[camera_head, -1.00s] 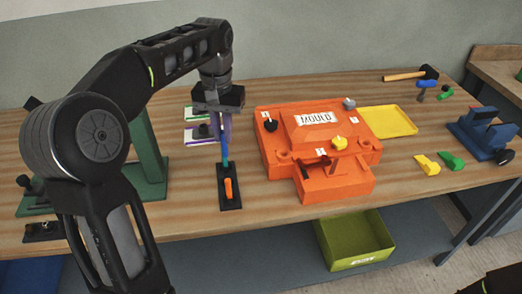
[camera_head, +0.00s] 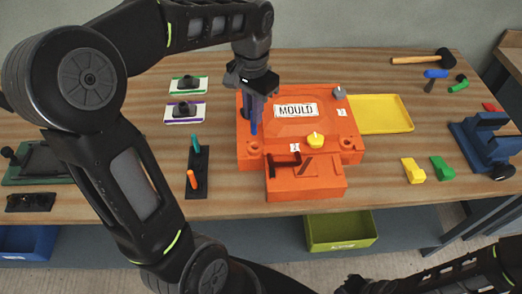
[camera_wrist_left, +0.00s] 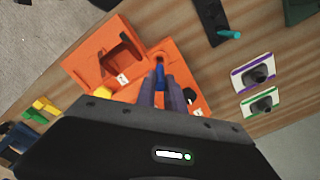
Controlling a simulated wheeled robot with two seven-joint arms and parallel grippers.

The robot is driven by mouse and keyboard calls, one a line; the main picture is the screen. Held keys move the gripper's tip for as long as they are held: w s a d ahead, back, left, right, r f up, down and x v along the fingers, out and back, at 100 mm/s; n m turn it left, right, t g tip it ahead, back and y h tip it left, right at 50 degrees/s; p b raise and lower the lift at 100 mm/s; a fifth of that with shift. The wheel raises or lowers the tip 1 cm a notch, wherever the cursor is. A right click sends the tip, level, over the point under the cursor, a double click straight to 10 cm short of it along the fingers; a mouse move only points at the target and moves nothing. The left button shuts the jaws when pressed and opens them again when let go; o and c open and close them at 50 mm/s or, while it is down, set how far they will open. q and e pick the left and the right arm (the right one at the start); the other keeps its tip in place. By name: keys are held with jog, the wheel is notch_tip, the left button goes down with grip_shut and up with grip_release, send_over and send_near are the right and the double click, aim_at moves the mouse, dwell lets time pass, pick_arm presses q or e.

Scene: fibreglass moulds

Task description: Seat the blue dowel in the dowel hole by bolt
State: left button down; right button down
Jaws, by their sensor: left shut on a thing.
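My left gripper (camera_head: 253,108) is shut on the blue dowel (camera_head: 254,128) above the left part of the orange mould (camera_head: 306,184). The dowel points down, roughly upright. In the left wrist view the blue dowel (camera_wrist_left: 160,69) sticks out between the fingers, its tip close to a round hole (camera_wrist_left: 159,58) in the mould. I cannot tell whether the tip is in the hole or just above it. The bolt is not clearly seen; my gripper covers part of that side. The dark end of my right arm (camera_head: 368,286) is cut off at the bottom edge; its jaws cannot be made out.
A black holder (camera_head: 198,180) with teal and orange dowels stands left of the mould. A yellow tray (camera_head: 382,113) lies right of it. A yellow knob (camera_head: 316,140) and a grey knob (camera_head: 339,94) stand on the mould. A blue vise (camera_head: 488,145) is at far right.

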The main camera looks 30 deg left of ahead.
aim_at(255, 133)
pick_arm(q)
jog(key=shift+w+f+b, duration=0.15)
jog(key=shift+f+b, duration=0.15)
jog(key=shift+f, duration=0.1)
notch_tip(255, 133, down, 6)
jog(key=b, duration=0.4)
jog(key=shift+r, duration=0.2)
notch_tip(255, 133, down, 4)
jog(key=b, duration=0.3)
jog(key=shift+r, duration=0.15)
jog(key=shift+f+b, duration=0.2)
jog(key=shift+b, duration=0.15)
jog(key=c, duration=1.4)
grip_release()
jog(key=shift+r, duration=0.1)
jog(key=shift+c, duration=0.2)
jog(key=shift+r, duration=0.1)
